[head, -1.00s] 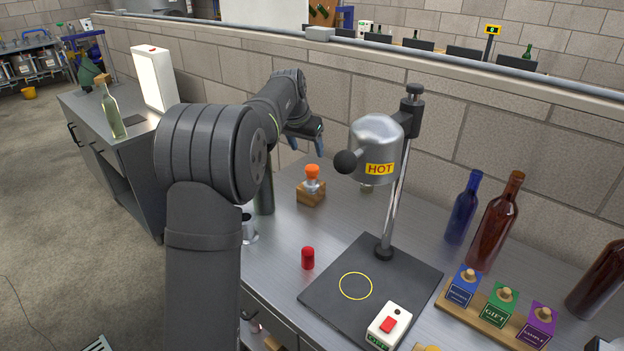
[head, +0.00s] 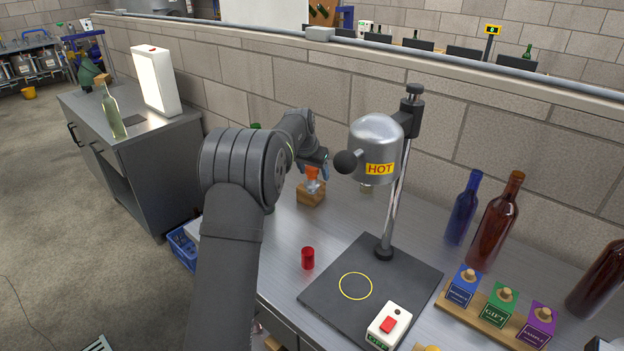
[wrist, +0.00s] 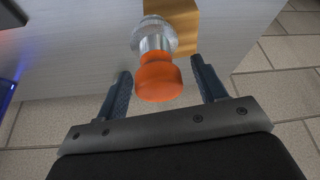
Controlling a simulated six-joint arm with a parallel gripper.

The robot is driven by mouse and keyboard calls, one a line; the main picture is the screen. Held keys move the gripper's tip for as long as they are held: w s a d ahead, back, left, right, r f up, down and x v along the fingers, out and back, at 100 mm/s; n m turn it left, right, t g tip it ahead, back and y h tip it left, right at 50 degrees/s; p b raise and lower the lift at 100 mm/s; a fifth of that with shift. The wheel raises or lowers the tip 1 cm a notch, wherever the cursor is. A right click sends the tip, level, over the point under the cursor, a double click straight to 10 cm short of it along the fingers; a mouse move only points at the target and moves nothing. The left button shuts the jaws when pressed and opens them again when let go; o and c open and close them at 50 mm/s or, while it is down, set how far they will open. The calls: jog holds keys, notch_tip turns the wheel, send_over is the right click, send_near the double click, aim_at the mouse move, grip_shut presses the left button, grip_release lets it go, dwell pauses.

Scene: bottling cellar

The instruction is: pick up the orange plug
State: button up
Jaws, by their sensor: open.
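In the wrist view the orange plug (wrist: 158,79) lies between the two fingers of my gripper (wrist: 160,85). The fingers are apart, with a gap on each side of the plug. In the head view my gripper (head: 320,165) is right at the plug and partly covers it.
A heat lamp marked HOT (head: 376,140) hangs on a stand to the right of my gripper. A red cap (head: 308,258) stands on the bench in front. Blue (head: 462,208) and brown (head: 495,225) bottles stand farther right.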

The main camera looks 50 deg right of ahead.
jog(key=c, duration=1.2)
jog(key=shift+r, duration=0.45)
jog(key=r, duration=0.3)
jog(key=shift+s+r, duration=0.25)
jog(key=shift+r, duration=0.15)
jog(key=s+r, duration=0.6)
jog(key=s, duration=0.5)
jog(key=w+f, duration=0.2)
jog(key=w, duration=0.1)
jog(key=w+f, duration=0.2)
jog(key=w, duration=0.2)
jog(key=w+f, duration=0.2)
jog(key=w, duration=0.2)
jog(key=shift+w+f, duration=0.25)
jog(key=shift+f, duration=1.9)
